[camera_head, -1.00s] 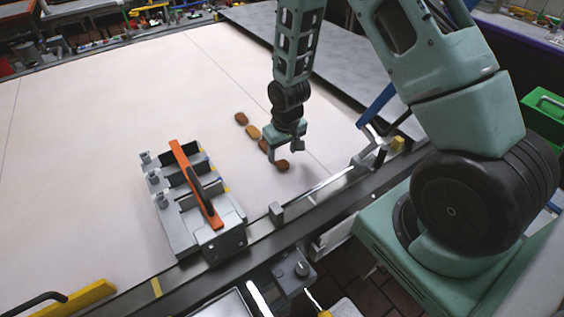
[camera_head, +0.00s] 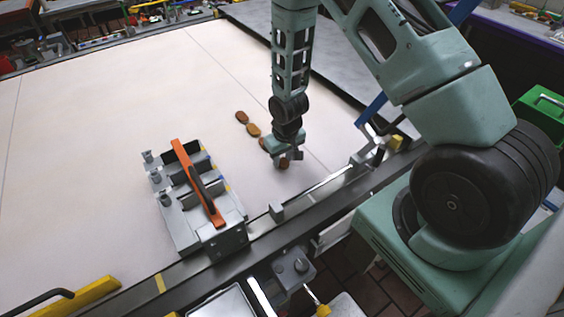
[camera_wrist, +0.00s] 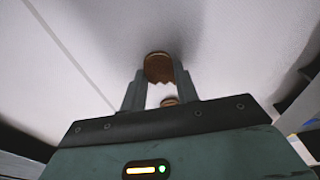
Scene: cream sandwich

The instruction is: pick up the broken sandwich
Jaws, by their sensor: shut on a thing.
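The broken sandwich (camera_wrist: 159,67) is a brown biscuit with a jagged edge facing my gripper. My gripper (camera_wrist: 158,77) is shut on it, with one finger on each side. In the head view my gripper (camera_head: 284,158) points down at the near end of a slanting row of brown sandwiches, and the sandwich there (camera_head: 284,164) is partly hidden by the fingers. A smaller brown piece (camera_wrist: 170,102) shows between the fingers nearer the palm; I cannot tell whether it belongs to the broken sandwich.
Other sandwiches (camera_head: 241,117) (camera_head: 253,130) lie up and left of my gripper on the pale table surface (camera_head: 110,115). A grey fixture with an orange bar (camera_head: 185,170) stands to the left. A metal rail (camera_head: 330,190) runs along the near edge. The left of the table is clear.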

